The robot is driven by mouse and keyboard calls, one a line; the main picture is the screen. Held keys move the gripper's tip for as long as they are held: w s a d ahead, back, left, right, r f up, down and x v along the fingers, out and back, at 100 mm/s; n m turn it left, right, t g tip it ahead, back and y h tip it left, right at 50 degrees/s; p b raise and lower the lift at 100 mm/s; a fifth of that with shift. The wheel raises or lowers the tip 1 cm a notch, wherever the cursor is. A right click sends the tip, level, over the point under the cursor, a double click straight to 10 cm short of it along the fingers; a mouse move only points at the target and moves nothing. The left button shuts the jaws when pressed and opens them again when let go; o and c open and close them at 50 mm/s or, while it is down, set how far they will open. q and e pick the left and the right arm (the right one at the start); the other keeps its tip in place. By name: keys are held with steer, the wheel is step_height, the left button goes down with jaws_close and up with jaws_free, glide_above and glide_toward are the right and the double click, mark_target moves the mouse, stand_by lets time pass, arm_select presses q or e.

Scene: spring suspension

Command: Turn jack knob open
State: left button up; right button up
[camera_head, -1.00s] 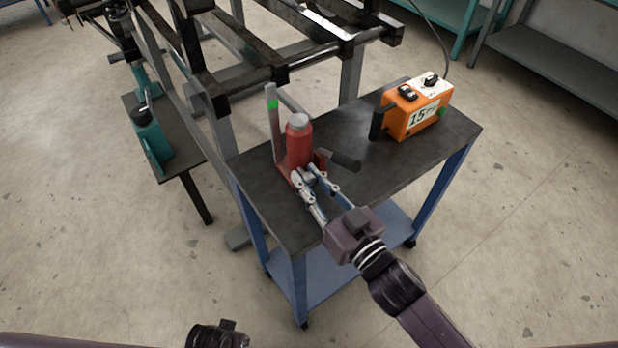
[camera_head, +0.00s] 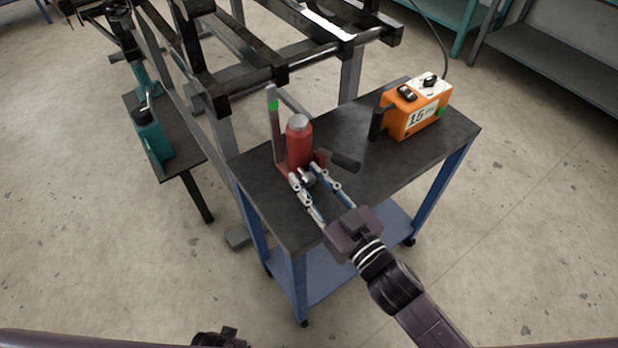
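The red bottle jack (camera_head: 299,146) stands upright on the dark top of a small blue-legged cart. A small metallic knob (camera_head: 307,180) shows low at its front. A dark handle (camera_head: 345,161) sticks out to its right. My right gripper (camera_head: 307,178) reaches in from the lower right, low at the jack's front. Its fingers are spread apart, one on each side of the knob. I cannot tell whether either finger touches it. My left gripper's fingers are not in view.
An orange box marked 15 (camera_head: 412,112) stands at the cart's back right. A grey upright post with a green mark (camera_head: 273,118) is beside the jack. A black metal frame (camera_head: 245,92) is behind. A teal jack (camera_head: 152,137) stands on a low table at left.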

steer(key=v, duration=1.2)
stand_by(0.6)
